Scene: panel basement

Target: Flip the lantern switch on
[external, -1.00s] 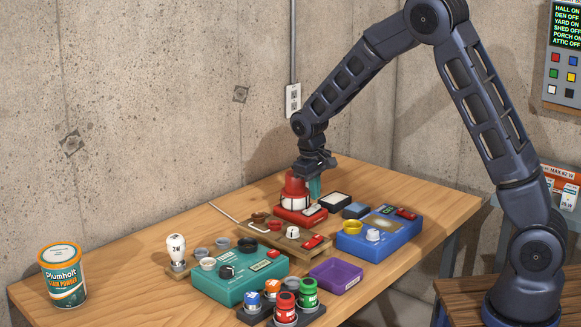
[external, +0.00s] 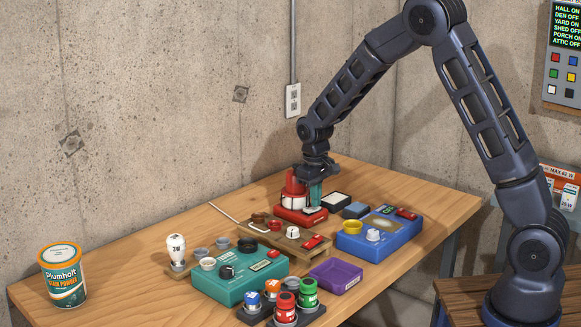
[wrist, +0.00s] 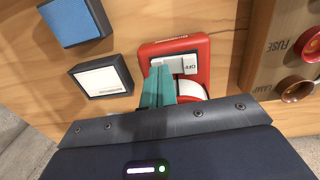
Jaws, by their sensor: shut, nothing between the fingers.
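The red lantern (external: 295,186) stands upright towards the back of the table, with a red base and a white body. In the wrist view its red base (wrist: 203,48) carries a pale switch (wrist: 170,62) with the word OFF showing at its right. My gripper (external: 316,206) is shut and empty, with teal fingers pointing down beside the lantern's body. In the wrist view the fingertips (wrist: 160,70) are at the left, near edge of the switch and cover part of it. I cannot tell whether they touch it.
A white-topped block (wrist: 102,77) and a blue-topped block (wrist: 75,20) lie beside the lantern. A wooden board with sockets (wrist: 285,60) is on its other side. A blue box (external: 365,240), a teal box (external: 240,285) and a purple tray (external: 336,278) stand nearer the front.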

